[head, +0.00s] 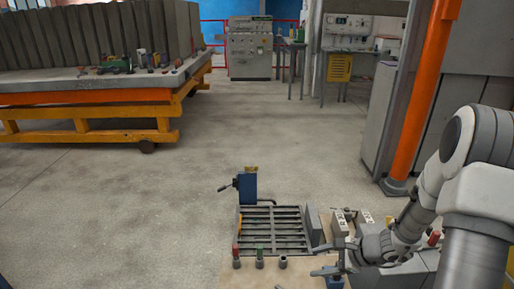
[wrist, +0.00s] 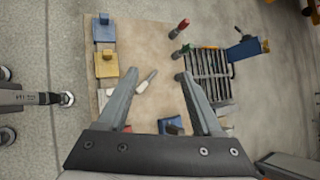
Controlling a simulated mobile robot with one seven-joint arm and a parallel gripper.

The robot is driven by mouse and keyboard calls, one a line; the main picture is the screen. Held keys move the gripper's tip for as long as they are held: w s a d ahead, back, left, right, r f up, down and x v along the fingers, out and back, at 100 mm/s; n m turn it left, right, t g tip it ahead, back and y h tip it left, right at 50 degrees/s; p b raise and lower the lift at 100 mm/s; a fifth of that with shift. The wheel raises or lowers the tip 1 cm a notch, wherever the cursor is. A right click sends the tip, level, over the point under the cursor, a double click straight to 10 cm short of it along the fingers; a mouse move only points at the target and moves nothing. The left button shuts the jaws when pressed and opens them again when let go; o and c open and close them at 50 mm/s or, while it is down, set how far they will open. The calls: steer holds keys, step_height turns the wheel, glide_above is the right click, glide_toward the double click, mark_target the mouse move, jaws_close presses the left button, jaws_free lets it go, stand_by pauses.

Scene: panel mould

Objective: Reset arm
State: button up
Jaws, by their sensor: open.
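My gripper (head: 325,261) is at the lower right in the head view, above the work board. In the wrist view my gripper (wrist: 159,74) has its two fingers spread apart, with nothing held between them. A beige board (wrist: 128,38) lies below the fingers. A pale, thin piece (wrist: 146,82) lies on the board and shows between the fingers. My arm reaches in from the right in the head view.
A slatted metal rack (head: 272,230) stands left of my gripper, with a blue device (head: 247,187) behind it. Small red-topped (head: 236,250) and green-topped (head: 259,252) items stand in front. Blue (wrist: 103,32) and yellow (wrist: 106,66) blocks sit along the board. Open floor lies beyond.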

steer(key=s+a+r+n+g+h, duration=0.1)
steer(key=s+a+r+n, duration=0.3)
steer(key=r, duration=0.4)
steer(key=s+a+r+n+g+h, duration=0.1)
steer(key=s+a+r+n, duration=0.1)
steer(key=s+r+n, duration=0.4)
steer(key=s+d+r+n+t+h, duration=0.3)
steer(key=s+r+n+h, duration=0.2)
steer(key=s+r+n, duration=0.55)
step_height(320, 180, up, 21)
steer(key=m+p, duration=0.1)
steer(key=p, duration=1.8)
steer(key=shift+s+a, duration=0.15)
steer(key=shift+s, duration=0.05)
steer(key=shift+m, duration=0.25)
steer(key=shift+c, duration=1.4)
